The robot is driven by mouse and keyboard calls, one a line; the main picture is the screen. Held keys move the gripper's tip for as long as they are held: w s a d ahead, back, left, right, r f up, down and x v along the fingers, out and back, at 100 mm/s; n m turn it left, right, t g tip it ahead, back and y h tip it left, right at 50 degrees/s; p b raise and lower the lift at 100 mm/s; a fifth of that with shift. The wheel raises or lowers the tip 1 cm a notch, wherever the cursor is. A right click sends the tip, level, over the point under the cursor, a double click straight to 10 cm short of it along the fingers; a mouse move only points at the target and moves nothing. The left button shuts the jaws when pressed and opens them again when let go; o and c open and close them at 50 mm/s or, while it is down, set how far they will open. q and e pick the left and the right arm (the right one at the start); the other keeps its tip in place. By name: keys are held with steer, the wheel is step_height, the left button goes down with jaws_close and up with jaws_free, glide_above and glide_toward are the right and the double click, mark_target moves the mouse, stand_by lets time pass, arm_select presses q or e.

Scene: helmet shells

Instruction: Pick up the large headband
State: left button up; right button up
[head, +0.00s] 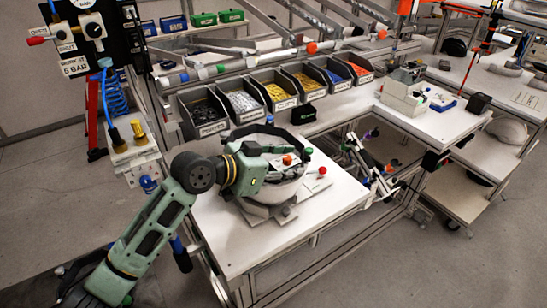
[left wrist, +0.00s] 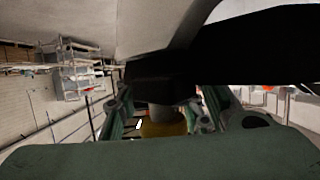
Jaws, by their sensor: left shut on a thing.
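The large headband (head: 262,131) appears to be the black band around the far side of a pale helmet shell (head: 289,190) on the white worktable. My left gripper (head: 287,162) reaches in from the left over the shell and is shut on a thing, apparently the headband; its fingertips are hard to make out. In the left wrist view a broad black band (left wrist: 262,45) crosses close in front of the green gripper, with a pale curved surface above it. The gripper hides part of the band and shell. I do not make out my right gripper.
The shell sits on a grey holder on the white table (head: 225,235). Several grey bins (head: 243,104) of small parts stand along the back. A red knob (head: 322,170) is right of the shell. The table's front left is clear.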

arm_select(q)
steer(key=c, duration=0.3)
steer(key=shift+c, duration=0.2)
arm_select(e)
steer(key=shift+w, duration=0.3)
